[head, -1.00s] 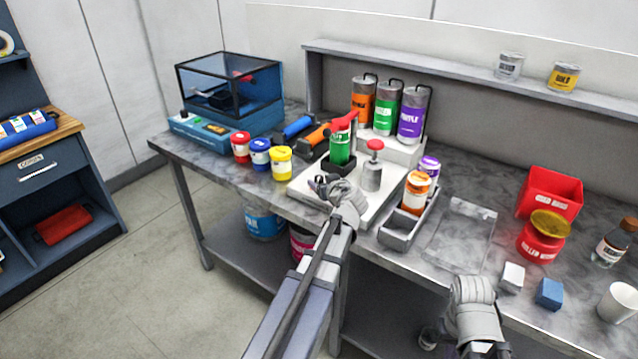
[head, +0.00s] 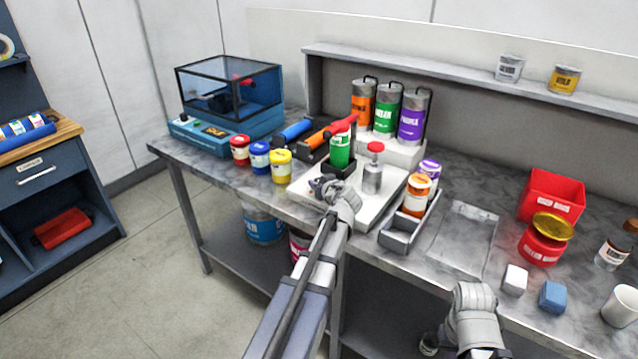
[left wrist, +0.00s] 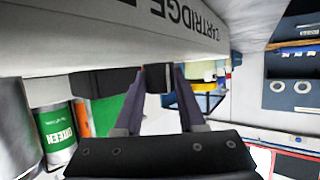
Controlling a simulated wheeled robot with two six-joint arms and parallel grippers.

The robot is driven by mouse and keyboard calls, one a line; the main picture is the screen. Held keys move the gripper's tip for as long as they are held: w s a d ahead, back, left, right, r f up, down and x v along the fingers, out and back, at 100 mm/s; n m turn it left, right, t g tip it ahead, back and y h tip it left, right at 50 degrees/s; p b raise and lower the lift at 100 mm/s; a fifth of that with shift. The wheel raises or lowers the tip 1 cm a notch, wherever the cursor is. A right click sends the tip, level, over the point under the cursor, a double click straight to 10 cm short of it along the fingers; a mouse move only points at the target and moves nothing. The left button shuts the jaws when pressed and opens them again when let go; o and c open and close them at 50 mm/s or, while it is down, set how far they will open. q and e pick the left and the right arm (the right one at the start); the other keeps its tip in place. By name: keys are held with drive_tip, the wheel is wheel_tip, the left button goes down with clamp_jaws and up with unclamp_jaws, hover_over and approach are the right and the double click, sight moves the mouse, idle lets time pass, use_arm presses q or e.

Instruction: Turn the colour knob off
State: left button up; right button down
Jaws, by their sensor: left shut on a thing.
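My left gripper (head: 321,186) is at the front of the white cartridge station (head: 373,207) on the bench. In the left wrist view its two fingers (left wrist: 160,95) are around a small dark knob (left wrist: 158,77) under the face lettered CARTRIDGE, shut on it. I take this as the colour knob; its marks and setting cannot be read. A green cartridge (head: 341,150) stands in a black holder on the station, beside a grey bottle with a red cap (head: 373,168). My right arm is at the lower right; its jaws cannot be made out.
Red, blue and yellow jars (head: 281,166) stand left of the station. A grey tray (head: 405,232) with orange and purple jars is close on its right. Orange, green and purple canisters (head: 387,108) stand behind.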

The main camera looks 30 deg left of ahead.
use_arm(q)
clamp_jaws()
drive_tip(key=shift+s+m, duration=0.1)
drive_tip(key=shift+m, duration=0.2)
drive_tip(key=shift+m+t+h, duration=0.7)
drive_tip(key=shift+h, duration=0.2)
drive_tip(key=shift+a+m+t+h, duration=0.1)
drive_tip(key=shift+m+t+h, duration=0.65)
drive_tip(key=shift+m+h, duration=0.9)
drive_tip(key=shift+a+m+t+h, duration=0.1)
drive_tip(key=shift+m+t+h, duration=0.65)
drive_tip(key=shift+m+h, duration=0.85)
drive_tip(key=m+h, duration=0.4)
drive_tip(key=h, duration=0.1)
drive_tip(key=shift+m+g+h, duration=0.6)
drive_tip(key=shift+m+h, duration=0.45)
drive_tip(key=shift+h, duration=0.1)
drive_tip(key=shift+m+g+h, duration=0.3)
drive_tip(key=shift+m+h, duration=0.3)
drive_tip(key=shift+d+f+h, duration=0.1)
drive_tip(key=shift+d+h, duration=0.05)
drive_tip(key=shift+h, duration=0.15)
drive_tip(key=o, duration=0.9)
unclamp_jaws()
